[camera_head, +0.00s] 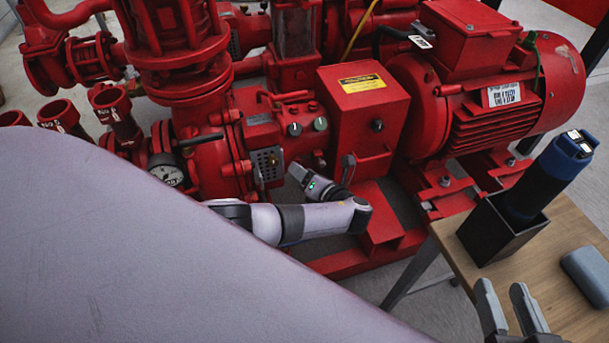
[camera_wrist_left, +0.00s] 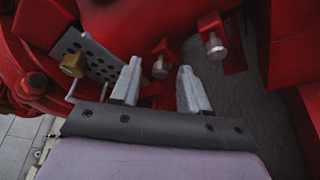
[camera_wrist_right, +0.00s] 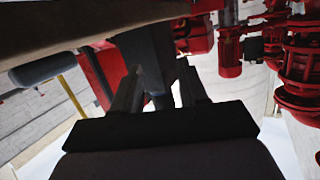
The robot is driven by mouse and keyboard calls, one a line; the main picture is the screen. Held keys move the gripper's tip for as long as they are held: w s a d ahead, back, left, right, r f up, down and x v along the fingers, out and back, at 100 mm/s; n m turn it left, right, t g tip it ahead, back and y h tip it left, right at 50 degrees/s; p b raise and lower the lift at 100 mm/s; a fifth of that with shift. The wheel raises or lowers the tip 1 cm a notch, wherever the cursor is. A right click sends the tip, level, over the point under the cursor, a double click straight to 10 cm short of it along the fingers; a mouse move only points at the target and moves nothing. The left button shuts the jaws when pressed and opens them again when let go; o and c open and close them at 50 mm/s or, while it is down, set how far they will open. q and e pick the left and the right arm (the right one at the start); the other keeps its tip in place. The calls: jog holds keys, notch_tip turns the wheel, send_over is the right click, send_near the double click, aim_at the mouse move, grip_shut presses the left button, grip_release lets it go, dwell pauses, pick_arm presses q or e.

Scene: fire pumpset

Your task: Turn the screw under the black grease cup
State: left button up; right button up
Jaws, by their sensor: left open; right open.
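My left gripper (camera_head: 296,172) is by the pump's bearing housing, low beside a perforated guard plate (camera_head: 268,163). In the left wrist view its fingers (camera_wrist_left: 160,85) are open and empty. A silver screw head (camera_wrist_left: 160,66) shows beyond the gap between them; I cannot tell whether they touch it. A second silver screw (camera_wrist_left: 215,45) is further right, and a brass fitting (camera_wrist_left: 72,63) is at left. Two dark round caps, one left (camera_head: 294,129) and one right (camera_head: 320,123), sit on the housing; I cannot tell which is the black grease cup. My right gripper (camera_head: 508,295) is open and empty.
A wooden table (camera_head: 560,235) at right bears a black holder (camera_head: 482,232) with a blue-black tool (camera_head: 545,175) and a grey-blue case (camera_head: 588,270). A red box (camera_head: 345,105) and red motor (camera_head: 490,85) stand right of the housing. Red base rails (camera_head: 385,220) run below my left gripper.

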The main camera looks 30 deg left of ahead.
pick_arm(q)
grip_shut()
